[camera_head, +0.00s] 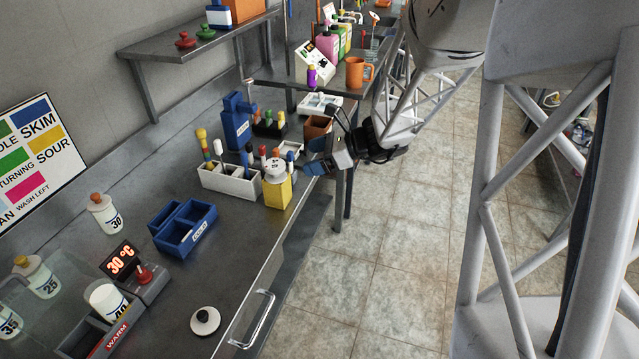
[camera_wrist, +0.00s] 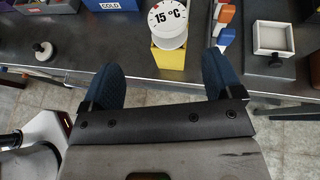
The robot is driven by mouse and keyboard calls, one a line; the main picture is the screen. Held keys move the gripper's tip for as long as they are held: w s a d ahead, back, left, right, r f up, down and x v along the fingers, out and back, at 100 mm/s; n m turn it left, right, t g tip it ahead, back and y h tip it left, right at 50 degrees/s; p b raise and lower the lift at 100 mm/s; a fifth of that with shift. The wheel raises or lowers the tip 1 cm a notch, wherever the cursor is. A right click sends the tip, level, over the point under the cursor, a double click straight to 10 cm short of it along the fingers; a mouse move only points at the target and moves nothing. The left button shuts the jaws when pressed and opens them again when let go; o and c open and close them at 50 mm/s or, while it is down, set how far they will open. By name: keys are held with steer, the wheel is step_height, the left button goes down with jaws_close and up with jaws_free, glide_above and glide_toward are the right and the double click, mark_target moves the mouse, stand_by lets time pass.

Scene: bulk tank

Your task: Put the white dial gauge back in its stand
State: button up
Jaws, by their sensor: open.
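The white dial gauge, a round white face reading 15 °C (camera_wrist: 168,19), shows at the top of the wrist view. It sits at the top of a yellow block-like stand (camera_wrist: 168,60); I cannot tell how deeply it is seated. In the head view the white gauge (camera_head: 275,172) and yellow stand (camera_head: 278,193) are at the counter's front edge, beside a white rack. My gripper (camera_head: 322,166) is just right of them, pointing at the counter. In the wrist view its blue fingers (camera_wrist: 158,85) are wide apart and empty, with the stand beyond and between them.
A white rack (camera_head: 229,184) with coloured-top sticks stands left of the gauge. A blue COLD box (camera_head: 190,240) and a white lid with black knob (camera_head: 205,321) are nearer. A brown box (camera_head: 317,126) lies beyond. Bare counter lies between the blue box and front edge.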

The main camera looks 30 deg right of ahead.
steer(key=s+a+r+n+g+h, duration=0.2)
steer(key=s+a+r+n+g, duration=0.1)
steer(key=s+a+n, duration=0.35)
steer(key=s+a+r+n+g+h, duration=0.2)
steer(key=s+a+r+n+g, duration=0.1)
steer(key=s+a+n, duration=0.4)
steer(key=s+d+r+n+h, duration=0.1)
steer(key=s+r+n+h, duration=0.1)
steer(key=s+n, duration=0.3)
steer(key=s+d+r+n+t+h, duration=0.1)
steer(key=s+r+n+h, duration=0.1)
steer(key=s+n+h, duration=0.3)
steer(key=s, duration=0.3)
steer(key=shift+s+d+t, duration=0.15)
steer(key=shift+s+t, duration=0.15)
steer(key=shift+s, duration=0.05)
steer(key=shift+r+n, duration=0.1)
steer(key=shift+n, duration=0.15)
stand_by(0.5)
